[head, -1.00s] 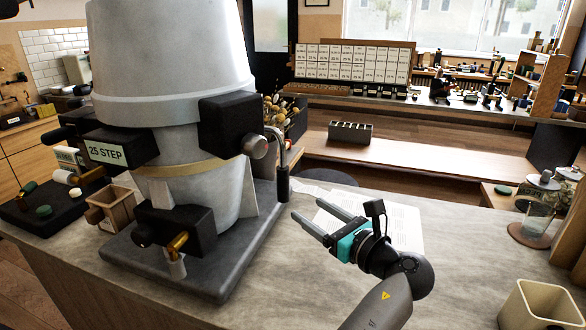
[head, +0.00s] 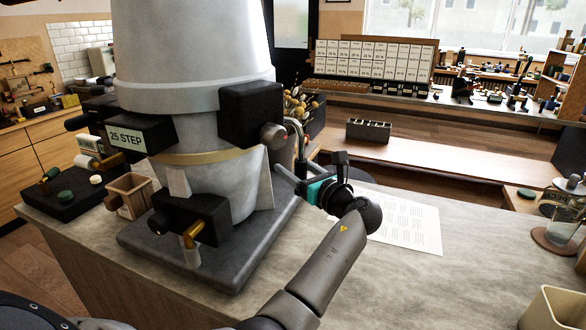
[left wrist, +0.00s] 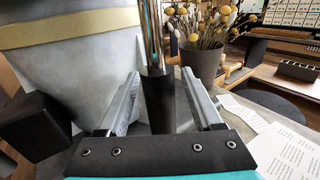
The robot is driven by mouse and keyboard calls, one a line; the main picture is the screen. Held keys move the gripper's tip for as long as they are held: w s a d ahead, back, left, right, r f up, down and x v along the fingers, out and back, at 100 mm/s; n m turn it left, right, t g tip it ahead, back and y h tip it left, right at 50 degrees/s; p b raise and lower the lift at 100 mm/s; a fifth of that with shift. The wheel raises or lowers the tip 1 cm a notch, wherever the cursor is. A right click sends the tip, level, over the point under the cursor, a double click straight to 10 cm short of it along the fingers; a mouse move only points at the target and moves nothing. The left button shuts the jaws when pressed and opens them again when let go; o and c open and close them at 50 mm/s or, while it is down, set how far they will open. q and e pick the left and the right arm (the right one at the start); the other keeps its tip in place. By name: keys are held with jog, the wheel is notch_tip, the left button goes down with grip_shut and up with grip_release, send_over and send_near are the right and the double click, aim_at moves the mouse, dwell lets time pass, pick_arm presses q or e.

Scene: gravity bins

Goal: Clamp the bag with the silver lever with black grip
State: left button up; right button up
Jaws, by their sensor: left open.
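The silver lever (head: 294,126) is a bent rod at the right side of the big grey hopper machine, and its black grip (head: 302,158) hangs down. In the left wrist view the black grip (left wrist: 159,105) stands upright between the two fingers of my left gripper (left wrist: 160,82). The fingers are open, with a gap on each side of the grip. In the head view my left gripper (head: 287,175) is beside the grip and partly in front of it. A pale grey tapered body with a gold band (head: 205,156), possibly the bag, sits under the hopper. My right gripper is not in view.
The hopper (head: 190,50) stands on a dark base plate (head: 215,265) on the stone counter. Black blocks (head: 250,115) jut from it near the lever. A pot of dried flowers (left wrist: 203,65) stands behind the grip. Printed sheets (head: 410,225) lie on the counter, right.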

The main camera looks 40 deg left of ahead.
pick_arm(q)
jog(key=shift+w+a, duration=0.15)
jog(key=shift+a, duration=0.25)
jog(key=shift+c, duration=0.2)
grip_shut()
dwell(1.0)
